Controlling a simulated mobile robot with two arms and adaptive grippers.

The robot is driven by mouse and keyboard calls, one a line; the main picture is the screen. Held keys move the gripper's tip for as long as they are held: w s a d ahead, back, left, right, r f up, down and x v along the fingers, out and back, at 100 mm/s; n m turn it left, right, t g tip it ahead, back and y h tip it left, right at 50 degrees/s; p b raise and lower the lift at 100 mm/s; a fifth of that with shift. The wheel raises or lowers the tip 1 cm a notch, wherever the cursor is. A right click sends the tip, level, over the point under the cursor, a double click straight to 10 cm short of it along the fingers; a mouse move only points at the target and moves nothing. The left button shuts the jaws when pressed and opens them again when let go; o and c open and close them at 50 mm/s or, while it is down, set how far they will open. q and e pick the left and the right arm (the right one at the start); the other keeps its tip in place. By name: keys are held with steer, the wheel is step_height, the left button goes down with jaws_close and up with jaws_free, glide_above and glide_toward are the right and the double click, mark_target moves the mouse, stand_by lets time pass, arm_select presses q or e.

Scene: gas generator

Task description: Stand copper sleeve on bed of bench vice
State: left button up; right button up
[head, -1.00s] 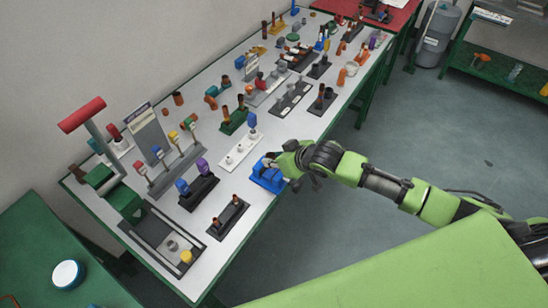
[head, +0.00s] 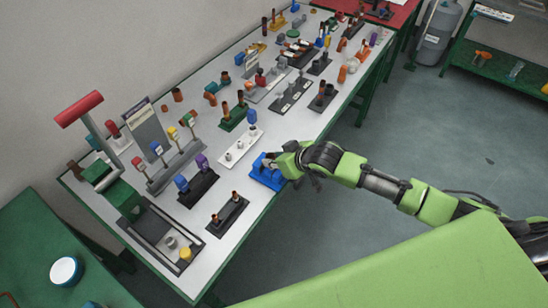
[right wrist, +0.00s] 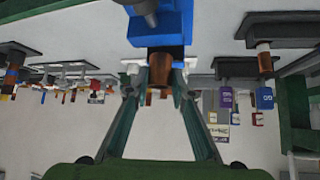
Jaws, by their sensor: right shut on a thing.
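The blue bench vice (head: 265,175) stands at the near right edge of the long white bench. My right gripper (head: 275,160) is right at the vice, reaching in from the right. In the right wrist view the blue vice (right wrist: 160,25) is at the top, and a copper-brown sleeve (right wrist: 159,70) sits between my fingertips, right against the vice in the picture. The fingers are closed on it. Whether the sleeve touches the vice bed cannot be told. In the head view the gripper mostly hides the sleeve. My left gripper is not in view.
A white holder (head: 241,148) and a black holder with brown pegs (head: 228,216) stand near the vice. Another black holder with blue and purple tops (head: 198,188) is further left. Several other fixtures crowd the bench. Open floor (head: 400,130) lies to the right.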

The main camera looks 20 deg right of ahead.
steer(key=shift+f+b, duration=0.85)
steer(key=shift+f, duration=0.75)
steer(key=o, duration=1.1)
steer(key=shift+c, duration=0.2)
steer(key=shift+s, duration=0.1)
